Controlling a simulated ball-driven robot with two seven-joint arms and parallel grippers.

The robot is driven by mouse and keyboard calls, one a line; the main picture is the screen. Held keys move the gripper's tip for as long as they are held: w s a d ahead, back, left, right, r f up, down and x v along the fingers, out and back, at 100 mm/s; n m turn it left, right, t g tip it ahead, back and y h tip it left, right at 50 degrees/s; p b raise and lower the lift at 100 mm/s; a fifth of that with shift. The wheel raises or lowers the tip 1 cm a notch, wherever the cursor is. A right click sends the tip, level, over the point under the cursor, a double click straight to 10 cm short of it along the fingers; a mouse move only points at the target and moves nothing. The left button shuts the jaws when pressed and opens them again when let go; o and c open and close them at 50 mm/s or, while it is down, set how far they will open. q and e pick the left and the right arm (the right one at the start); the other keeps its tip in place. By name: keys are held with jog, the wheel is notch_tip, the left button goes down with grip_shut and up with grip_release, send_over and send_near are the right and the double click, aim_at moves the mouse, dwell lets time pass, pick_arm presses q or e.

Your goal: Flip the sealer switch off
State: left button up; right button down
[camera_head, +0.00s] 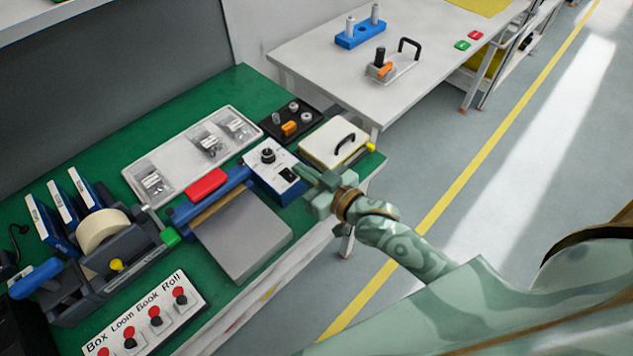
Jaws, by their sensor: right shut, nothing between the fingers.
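The sealer (181,216) is a blue bar unit with a red pad (206,185) and a grey plate (245,238) in front. At its right end is a white-topped control box (262,176) with a black knob (268,155). A small dark switch (288,174) sits on the box's top near its right edge; its position is too small to tell. My right gripper (300,173) is shut and empty, its fingertips right beside the switch. I cannot tell whether they touch it. My left gripper is not in view.
A white box with a black handle (338,142) stands close behind my right gripper. A black tray (290,121) and a tray of bags (196,155) lie behind the sealer. A tape dispenser (105,258) and a labelled button panel (146,320) stand left. The floor at right is clear.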

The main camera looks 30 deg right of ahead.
aim_at(293, 181)
jog(key=b+x, duration=0.1)
jog(key=x, duration=0.2)
jog(key=shift+w+a+f, duration=0.2)
jog(key=shift+w, duration=0.15)
notch_tip(293, 181, down, 3)
jog(key=shift+w+r+b, duration=0.1)
jog(key=shift+b, duration=0.6)
jog(key=shift+f, duration=0.45)
